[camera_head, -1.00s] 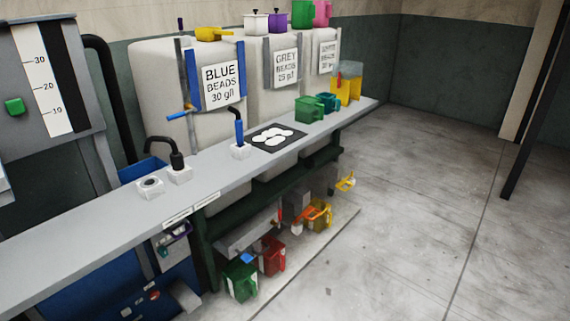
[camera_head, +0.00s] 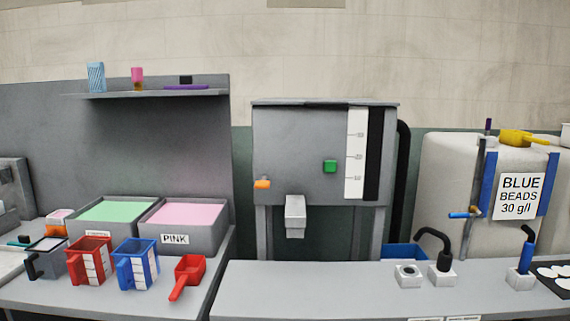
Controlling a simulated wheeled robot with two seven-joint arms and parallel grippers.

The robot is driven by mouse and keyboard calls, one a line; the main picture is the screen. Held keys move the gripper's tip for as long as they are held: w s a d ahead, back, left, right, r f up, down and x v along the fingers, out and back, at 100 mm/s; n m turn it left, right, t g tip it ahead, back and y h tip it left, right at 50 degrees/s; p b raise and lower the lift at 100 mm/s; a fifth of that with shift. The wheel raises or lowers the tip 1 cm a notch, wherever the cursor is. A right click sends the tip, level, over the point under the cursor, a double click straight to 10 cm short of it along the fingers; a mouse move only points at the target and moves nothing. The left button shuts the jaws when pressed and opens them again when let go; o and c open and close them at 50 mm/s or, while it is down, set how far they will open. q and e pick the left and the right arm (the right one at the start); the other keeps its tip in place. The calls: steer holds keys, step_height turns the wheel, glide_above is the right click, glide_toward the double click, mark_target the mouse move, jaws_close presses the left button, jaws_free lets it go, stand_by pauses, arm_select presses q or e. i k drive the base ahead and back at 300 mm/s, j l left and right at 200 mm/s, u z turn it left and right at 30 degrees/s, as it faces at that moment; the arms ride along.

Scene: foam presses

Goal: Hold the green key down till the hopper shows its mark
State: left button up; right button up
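I cannot make out any fill level. A grey spout (camera_head: 295,215) hangs below the hopper front, with nothing seen under it. Neither of my grippers is in view, and nothing touches the key.
The grey counter (camera_head: 300,280) below is mostly clear. Red (camera_head: 88,260) and blue (camera_head: 137,264) jugs and a red scoop (camera_head: 187,275) stand at left, before bins of green and pink material. A blue-beads tank (camera_head: 460,185) stands right.

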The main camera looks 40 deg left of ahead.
mark_target(329, 166)
steer(key=u, duration=1.1)
